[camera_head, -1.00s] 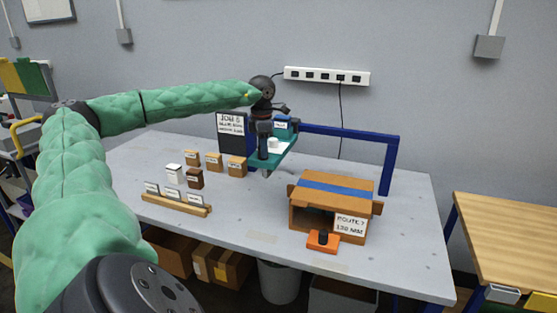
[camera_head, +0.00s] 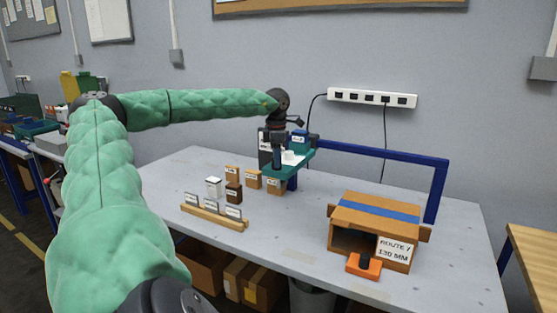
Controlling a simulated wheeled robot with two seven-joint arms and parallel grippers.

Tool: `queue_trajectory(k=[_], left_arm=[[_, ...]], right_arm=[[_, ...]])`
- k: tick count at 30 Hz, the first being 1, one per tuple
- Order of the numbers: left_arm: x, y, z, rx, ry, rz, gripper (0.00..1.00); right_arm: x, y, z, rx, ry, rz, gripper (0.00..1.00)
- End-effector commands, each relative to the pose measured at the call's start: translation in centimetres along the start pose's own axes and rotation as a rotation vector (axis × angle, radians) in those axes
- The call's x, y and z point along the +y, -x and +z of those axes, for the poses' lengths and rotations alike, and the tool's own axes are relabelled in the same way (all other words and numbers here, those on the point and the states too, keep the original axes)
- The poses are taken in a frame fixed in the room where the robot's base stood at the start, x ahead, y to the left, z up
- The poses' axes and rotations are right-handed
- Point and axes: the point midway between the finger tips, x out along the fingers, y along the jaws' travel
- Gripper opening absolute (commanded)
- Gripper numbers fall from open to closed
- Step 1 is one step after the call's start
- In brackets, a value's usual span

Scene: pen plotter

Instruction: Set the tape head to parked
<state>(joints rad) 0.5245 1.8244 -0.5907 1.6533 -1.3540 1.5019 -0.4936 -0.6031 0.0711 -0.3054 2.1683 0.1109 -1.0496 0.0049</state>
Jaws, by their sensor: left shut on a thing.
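The tape head is a teal carriage (camera_head: 299,160) with a small white piece on it. It hangs at the left end of a blue beam (camera_head: 385,153) above the table (camera_head: 305,245). My left gripper (camera_head: 278,158) reaches in from the left, pointing down, and is shut on the near left part of the tape head. Its fingertips and the exact grip spot are hard to make out. My right gripper is not in view.
Small cartons (camera_head: 253,179), a white block (camera_head: 213,187) and a wooden rack with cards (camera_head: 214,216) stand left of and below the head. A large carton (camera_head: 378,205) marked "ROUTE 7 130 MM" and an orange block (camera_head: 363,267) stand to the right. Bare tabletop lies between.

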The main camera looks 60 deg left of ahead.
Motion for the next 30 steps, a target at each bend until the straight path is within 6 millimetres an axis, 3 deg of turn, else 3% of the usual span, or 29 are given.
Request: queue_trajectory(k=[5, 6, 9, 20, 30], left_arm=[[0.3, 0.3, -0.3, 0.003, 0.005, 0.006, 0.0], [0.3, 0.3, -0.3, 0.003, 0.005, 0.006, 0.4], [0.3, 0.2, -0.2, 0.002, 0.004, 0.005, 0.54], [0.2, 0.7, -0.1, 0.002, 0.003, 0.003, 0.54], [0.2, 5.5, -0.3, 0.001, 0.004, 0.003, 0.54]], right_arm=[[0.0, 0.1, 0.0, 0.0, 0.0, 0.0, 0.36], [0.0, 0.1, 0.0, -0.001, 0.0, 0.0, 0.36], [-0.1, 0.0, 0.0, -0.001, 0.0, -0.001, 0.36], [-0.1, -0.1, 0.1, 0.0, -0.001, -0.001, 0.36], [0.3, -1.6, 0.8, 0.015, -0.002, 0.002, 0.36]])
